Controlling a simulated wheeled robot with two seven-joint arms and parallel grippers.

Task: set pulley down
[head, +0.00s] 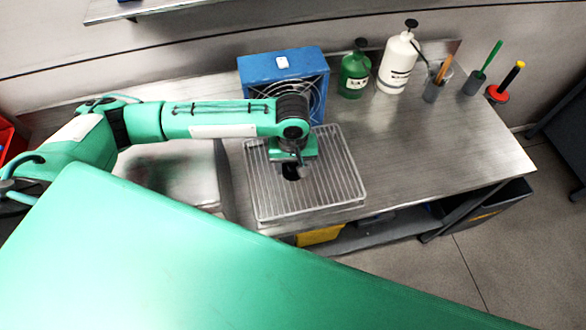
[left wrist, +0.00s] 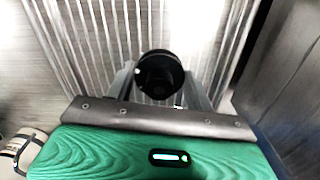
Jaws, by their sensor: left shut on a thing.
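My left gripper (head: 291,172) reaches in from the left over a wire rack (head: 337,193) on the metal bench. It is shut on a round black pulley (left wrist: 160,74), which sits between the two fingers in the left wrist view. The pulley (head: 291,173) shows as a small dark shape under the gripper in the head view. The rack's bars also show behind the pulley in the left wrist view (left wrist: 100,30). I cannot tell whether the pulley touches the rack. My right gripper is not in view.
A blue box fan (head: 262,70) stands right behind the rack. A green bottle (head: 355,72), a white bottle (head: 397,62) and cups with tools (head: 433,90) stand at the back right. The bench (head: 450,150) right of the rack is clear.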

